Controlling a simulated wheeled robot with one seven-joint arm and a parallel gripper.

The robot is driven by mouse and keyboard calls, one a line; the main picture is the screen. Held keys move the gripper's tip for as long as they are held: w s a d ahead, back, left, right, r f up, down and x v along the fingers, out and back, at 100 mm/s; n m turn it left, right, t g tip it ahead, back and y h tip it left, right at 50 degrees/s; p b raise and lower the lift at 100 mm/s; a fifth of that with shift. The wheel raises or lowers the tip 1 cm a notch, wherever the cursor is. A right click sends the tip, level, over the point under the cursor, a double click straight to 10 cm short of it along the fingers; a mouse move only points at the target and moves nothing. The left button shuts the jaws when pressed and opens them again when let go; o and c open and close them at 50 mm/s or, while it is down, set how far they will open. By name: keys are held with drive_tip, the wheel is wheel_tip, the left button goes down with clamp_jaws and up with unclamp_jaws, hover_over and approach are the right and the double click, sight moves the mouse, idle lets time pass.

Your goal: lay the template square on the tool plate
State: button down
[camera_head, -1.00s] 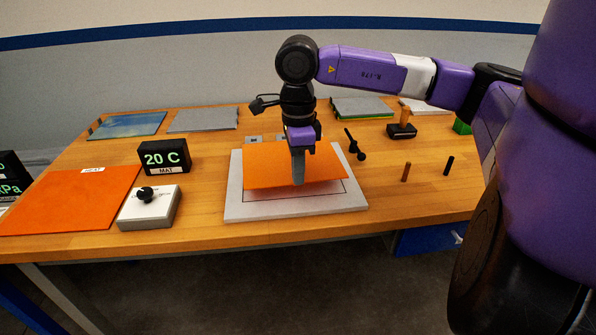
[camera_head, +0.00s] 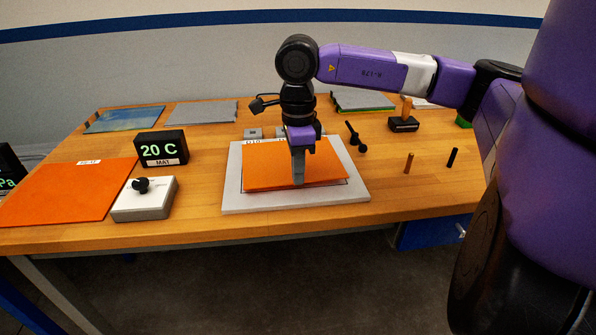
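The template, an orange sheet (camera_head: 265,168), is over the middle of the pale grey tool plate (camera_head: 234,200). It covers most of the dark outline drawn on the plate; a thin line still shows along the near and right edges. The sheet lies low, at or just above the plate; I cannot tell whether it touches everywhere. My gripper (camera_head: 298,178) points straight down at the sheet's near middle and appears shut on it. The fingers' hold is partly hidden by the near finger.
A heat mat (camera_head: 75,190) of the same orange lies at left. A control box with a knob (camera_head: 145,200) and a 20 C display (camera_head: 162,149) stand left of the plate. Pegs (camera_head: 408,163) and a handled black block (camera_head: 403,124) stand at right. Flat sheets (camera_head: 200,112) lie behind.

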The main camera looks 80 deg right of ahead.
drive_tip(key=shift+f+b, duration=0.9)
drive_tip(key=shift+b, duration=0.05)
drive_tip(key=c, duration=1.5)
unclamp_jaws()
drive_tip(key=shift+c, duration=0.2)
drive_tip(key=shift+r+p, duration=1.5)
drive_tip(key=shift+r, duration=2.05)
drive_tip(key=shift+w, duration=0.1)
